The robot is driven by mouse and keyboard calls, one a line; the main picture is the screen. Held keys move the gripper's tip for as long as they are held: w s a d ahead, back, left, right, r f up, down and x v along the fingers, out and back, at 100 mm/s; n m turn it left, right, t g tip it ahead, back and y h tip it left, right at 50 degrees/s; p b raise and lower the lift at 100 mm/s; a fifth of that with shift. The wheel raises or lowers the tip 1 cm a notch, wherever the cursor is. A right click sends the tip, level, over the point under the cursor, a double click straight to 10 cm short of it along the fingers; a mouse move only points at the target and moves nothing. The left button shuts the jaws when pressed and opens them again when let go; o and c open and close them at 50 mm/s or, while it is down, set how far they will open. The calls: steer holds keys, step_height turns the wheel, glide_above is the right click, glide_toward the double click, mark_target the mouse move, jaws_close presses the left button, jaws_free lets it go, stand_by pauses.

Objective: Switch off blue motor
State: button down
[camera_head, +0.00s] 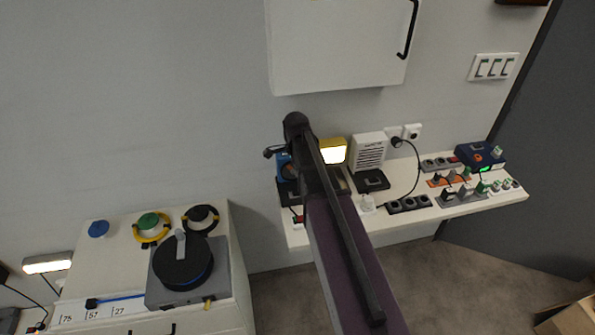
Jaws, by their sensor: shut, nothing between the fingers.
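A blue rounded body (284,170), likely the blue motor, sits on a dark base at the left end of the wall shelf. My arm hides much of it, and I cannot make out a switch on it. A small red part (298,219) shows below it near the shelf's front edge. My gripper (270,152) shows as a small dark tip at the arm's far end, just above and left of the blue body. It looks shut and empty; I cannot tell whether it touches anything.
The shelf (420,212) also holds a lit yellow lamp (333,151), a white speaker-like box (369,151), sockets, switches and a blue box with a green light (480,157). A white cabinet (340,50) hangs above. A lower cabinet with a black turntable (183,262) stands left.

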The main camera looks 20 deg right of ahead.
mark_target(294, 193)
steer(key=shift+r+p, duration=0.3)
steer(key=shift+r, duration=0.15)
stand_by(0.3)
steer(key=shift+w+d+r+y, duration=0.15)
steer(key=shift+d+y, duration=0.2)
steer(key=shift+y, duration=0.45)
steer(key=f+b, duration=0.6)
steer(key=a+f+b, duration=0.1)
steer(key=f+b, duration=0.3)
steer(key=shift+w+a, duration=0.1)
stand_by(0.5)
stand_by(0.4)
